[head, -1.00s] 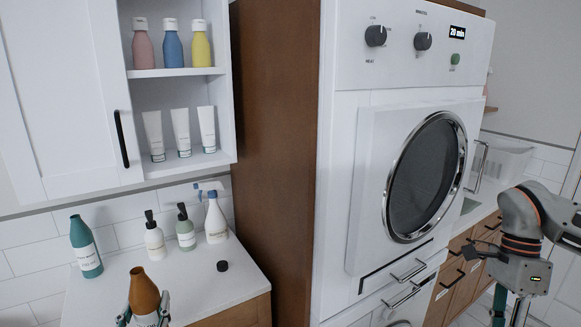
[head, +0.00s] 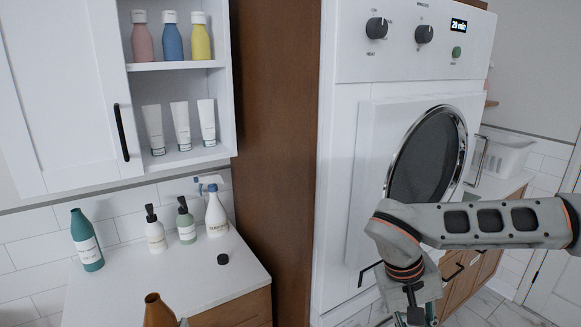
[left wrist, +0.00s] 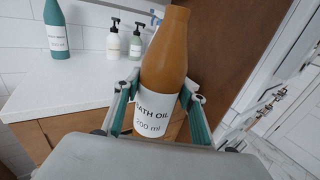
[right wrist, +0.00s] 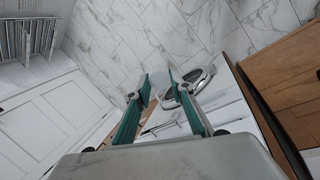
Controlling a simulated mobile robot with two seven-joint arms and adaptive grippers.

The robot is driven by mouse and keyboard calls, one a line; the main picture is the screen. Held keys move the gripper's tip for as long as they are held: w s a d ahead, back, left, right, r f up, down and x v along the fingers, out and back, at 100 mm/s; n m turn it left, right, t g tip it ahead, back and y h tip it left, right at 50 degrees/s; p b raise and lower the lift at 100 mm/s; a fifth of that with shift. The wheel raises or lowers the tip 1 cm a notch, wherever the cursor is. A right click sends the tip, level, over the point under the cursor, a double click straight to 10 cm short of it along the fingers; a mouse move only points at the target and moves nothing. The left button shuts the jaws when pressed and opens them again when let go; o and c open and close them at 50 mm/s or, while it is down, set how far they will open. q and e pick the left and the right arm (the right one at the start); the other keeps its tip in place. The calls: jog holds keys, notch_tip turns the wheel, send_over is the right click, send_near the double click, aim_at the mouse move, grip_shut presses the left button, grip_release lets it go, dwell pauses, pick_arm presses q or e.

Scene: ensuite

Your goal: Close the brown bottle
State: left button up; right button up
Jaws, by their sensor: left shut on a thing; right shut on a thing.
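The brown bottle (head: 158,312) is at the bottom edge of the head view, with an open, uncapped neck. In the left wrist view the same brown bottle (left wrist: 166,62) is slightly tilted, with a white "BATH OIL" label. My left gripper (left wrist: 160,92) is shut around it and holds it in front of the counter. A black cap (head: 223,259) lies alone on the counter. My right gripper (head: 417,314) hangs low before the white machine. In the right wrist view its fingertips (right wrist: 159,78) are slightly apart; what they grip is unclear.
The white counter (head: 130,290) carries a teal bottle (head: 86,240), two pump bottles and a white spray bottle (head: 216,212) along the back. A tall brown panel and the white machine (head: 345,110) stand to the right. A wall cabinet hangs above.

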pick_arm(q)
jog(key=shift+r, duration=0.1)
jog(key=d+r+m+g+h, duration=0.1)
jog(key=d+m+g+h, duration=0.3)
jog(key=d, duration=1.4)
jog(key=m+h, duration=0.4)
jog(key=h, duration=0.3)
jog(key=shift+w+h, duration=0.3)
pick_arm(e)
jog(key=a+r+y, duration=0.1)
jog(key=a+r, duration=0.5)
jog(key=a, duration=0.4)
jog(key=a+r+m+t+y, duration=0.1)
jog(key=a+r, duration=0.6)
jog(key=a, duration=0.3)
jog(key=a+r+m+t+y, duration=0.1)
jog(key=a+r, duration=0.5)
jog(key=a, duration=0.5)
jog(key=shift+w+r, duration=0.2)
jog(key=shift+r, duration=0.15)
jog(key=shift+f, duration=0.1)
jog(key=shift+d+f, duration=0.1)
jog(key=shift+f, duration=1.85)
